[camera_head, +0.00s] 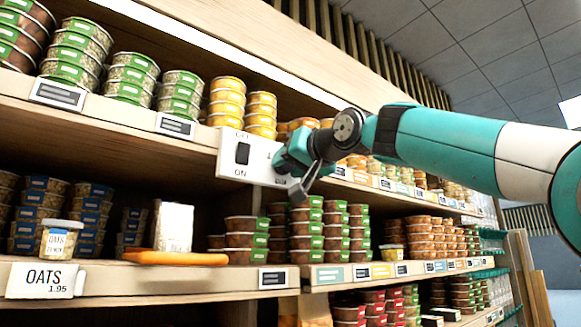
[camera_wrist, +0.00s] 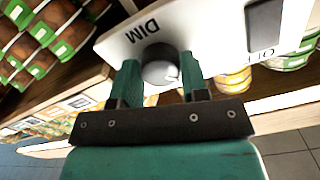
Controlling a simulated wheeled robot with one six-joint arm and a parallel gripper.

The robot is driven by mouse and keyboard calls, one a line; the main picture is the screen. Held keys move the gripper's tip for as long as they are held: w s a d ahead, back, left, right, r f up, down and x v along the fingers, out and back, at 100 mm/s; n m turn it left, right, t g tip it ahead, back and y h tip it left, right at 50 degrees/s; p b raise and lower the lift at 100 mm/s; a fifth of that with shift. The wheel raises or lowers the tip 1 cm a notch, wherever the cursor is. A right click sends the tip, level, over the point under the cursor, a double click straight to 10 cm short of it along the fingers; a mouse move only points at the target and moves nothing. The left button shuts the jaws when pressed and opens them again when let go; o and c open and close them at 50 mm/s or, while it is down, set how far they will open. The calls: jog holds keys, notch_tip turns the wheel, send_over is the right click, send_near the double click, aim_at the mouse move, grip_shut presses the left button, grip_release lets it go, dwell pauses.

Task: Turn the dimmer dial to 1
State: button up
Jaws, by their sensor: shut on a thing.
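The dimmer dial (camera_wrist: 160,69) is a round grey-white knob on a white panel (camera_wrist: 112,48), beside the letters DIM in the wrist view. My gripper (camera_wrist: 160,75) has one teal finger on each side of the dial and is shut on it. The dial's white pointer mark shows near its lower right edge; scale numbers cannot be read. In the head view the white panel (camera_head: 230,166) is on the shelf's front edge, with a dark ON switch (camera_head: 242,153). There my gripper (camera_head: 292,160) covers the dial.
Shelves hold stacked tubs above and below the panel. The space before the shelves looks free.

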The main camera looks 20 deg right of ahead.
jog(key=shift+f+n+b, duration=0.1)
jog(key=shift+n+b, duration=0.2)
jog(key=shift+n, duration=1.4)
jog(key=o, duration=0.9)
jog(key=shift+b+v, duration=1.9)
jog(key=shift+v, duration=6.8)
